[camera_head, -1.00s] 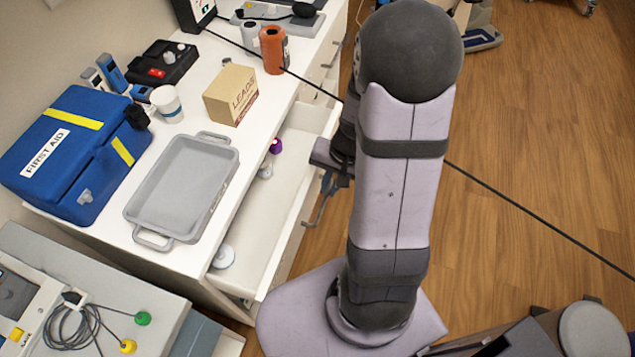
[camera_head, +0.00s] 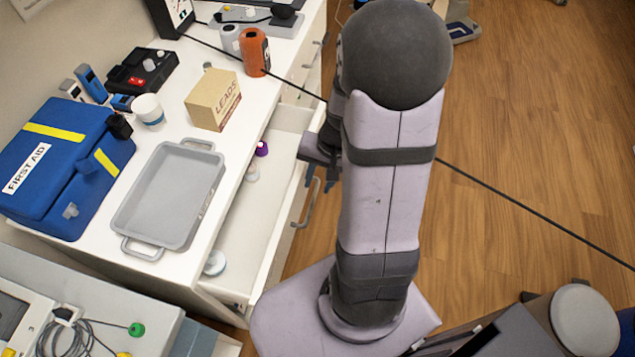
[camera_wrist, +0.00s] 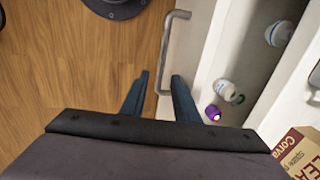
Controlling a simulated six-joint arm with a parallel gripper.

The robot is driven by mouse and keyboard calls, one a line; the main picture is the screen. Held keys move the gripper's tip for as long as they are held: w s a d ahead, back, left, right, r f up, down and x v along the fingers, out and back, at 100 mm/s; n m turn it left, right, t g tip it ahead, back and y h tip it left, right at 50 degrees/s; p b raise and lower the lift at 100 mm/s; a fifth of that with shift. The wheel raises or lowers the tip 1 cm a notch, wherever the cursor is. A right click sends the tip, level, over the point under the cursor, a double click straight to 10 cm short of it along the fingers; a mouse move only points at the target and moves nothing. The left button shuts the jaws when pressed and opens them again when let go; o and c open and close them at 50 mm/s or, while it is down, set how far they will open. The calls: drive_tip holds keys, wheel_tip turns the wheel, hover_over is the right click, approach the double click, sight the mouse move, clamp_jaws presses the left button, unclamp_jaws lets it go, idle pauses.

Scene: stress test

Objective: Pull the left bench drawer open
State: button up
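The bench drawer (camera_head: 238,228) is pulled well out of the white bench, with its inside showing. Its bar handle (camera_head: 303,208) is on the drawer front, and it also shows in the wrist view (camera_wrist: 171,42). My gripper (camera_head: 320,187) is beside the handle's far end in the head view. In the wrist view my gripper (camera_wrist: 160,76) is open, its two blue fingers apart on either side of one end of the handle. Gaps show between the handle and both fingers. The depth between them is hard to judge.
The drawer holds white containers and a purple-capped bottle (camera_head: 261,150). On the bench stand a grey tray (camera_head: 118,222), a LEADS box (camera_head: 212,103), an orange bottle (camera_head: 255,55) and a blue first aid bag (camera_head: 62,160). Wooden floor right of my arm is mostly clear.

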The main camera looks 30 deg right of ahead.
drive_tip(key=shift+s+d+r, duration=0.1)
drive_tip(key=shift+r, duration=0.7)
drive_tip(key=shift+s+d+r, duration=0.15)
drive_tip(key=shift+r, duration=0.7)
drive_tip(key=shift+s+d+r, duration=0.1)
drive_tip(key=shift+r, duration=0.7)
